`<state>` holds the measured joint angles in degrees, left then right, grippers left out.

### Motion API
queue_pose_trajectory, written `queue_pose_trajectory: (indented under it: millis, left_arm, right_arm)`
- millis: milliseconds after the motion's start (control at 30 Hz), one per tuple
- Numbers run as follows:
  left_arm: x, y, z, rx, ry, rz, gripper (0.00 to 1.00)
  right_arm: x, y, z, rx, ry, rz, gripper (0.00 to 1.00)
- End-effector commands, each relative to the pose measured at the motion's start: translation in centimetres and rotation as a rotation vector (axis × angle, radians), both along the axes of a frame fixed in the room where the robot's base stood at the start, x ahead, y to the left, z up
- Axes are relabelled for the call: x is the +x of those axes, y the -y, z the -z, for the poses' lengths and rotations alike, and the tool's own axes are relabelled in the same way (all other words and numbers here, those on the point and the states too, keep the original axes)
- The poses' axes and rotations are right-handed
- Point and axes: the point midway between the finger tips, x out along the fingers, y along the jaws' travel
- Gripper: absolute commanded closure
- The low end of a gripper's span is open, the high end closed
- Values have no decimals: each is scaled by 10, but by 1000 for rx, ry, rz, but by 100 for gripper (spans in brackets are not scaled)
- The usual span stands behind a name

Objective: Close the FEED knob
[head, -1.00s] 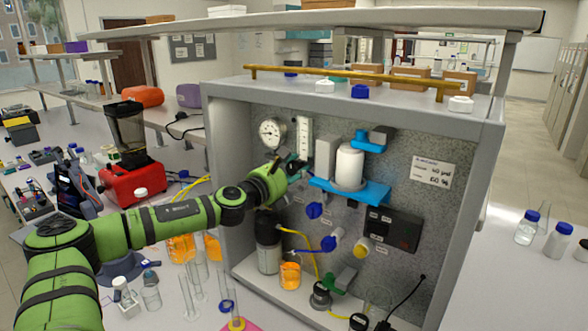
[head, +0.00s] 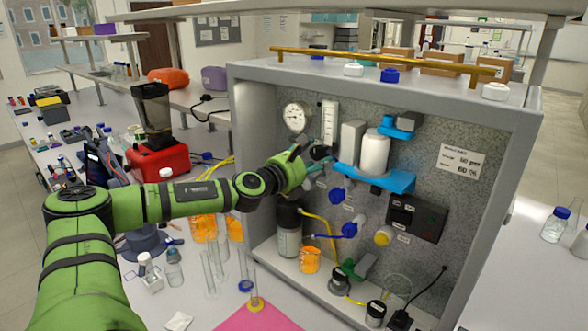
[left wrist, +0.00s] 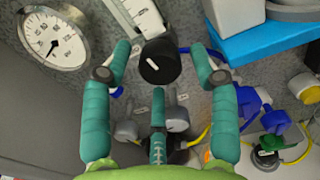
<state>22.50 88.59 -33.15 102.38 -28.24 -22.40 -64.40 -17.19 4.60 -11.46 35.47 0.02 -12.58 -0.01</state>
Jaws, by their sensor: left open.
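A round black knob (left wrist: 160,62) sits on the panel just under the white flowmeter scale (left wrist: 138,18). I cannot read a FEED label on it. In the head view the black knob (head: 320,152) shows just beyond my left gripper (head: 309,163). Gaps show between the knob and both fingertips, and the gripper holds nothing. My right gripper is not in view.
A pressure gauge (head: 297,117) is left of the knob, and a blue bracket (head: 376,179) with a white canister (head: 374,154) is right of it. Blue handles (head: 350,230) and a yellow knob (head: 383,237) sit lower. The cabinet's left wall (head: 246,120) stands beside my arm.

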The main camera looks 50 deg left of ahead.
Motion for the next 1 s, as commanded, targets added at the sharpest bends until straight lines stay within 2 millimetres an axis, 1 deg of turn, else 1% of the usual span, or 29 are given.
queue_pose_trajectory:
  millis: [167,500,600,800,1000]
  left_arm:
    - [-20,6,-1,11,-5,12,40]
    - [-73,13,-1,4,-1,14,40]
    - [-86,14,0,2,-2,15,40]
    - [-101,16,1,-1,-1,14,40]
    - [-103,16,1,-3,-1,14,40]
  right_arm:
    - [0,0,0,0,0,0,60]
    - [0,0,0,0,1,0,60]
    - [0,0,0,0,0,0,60]
    - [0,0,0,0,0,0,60]
    - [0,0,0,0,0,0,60]
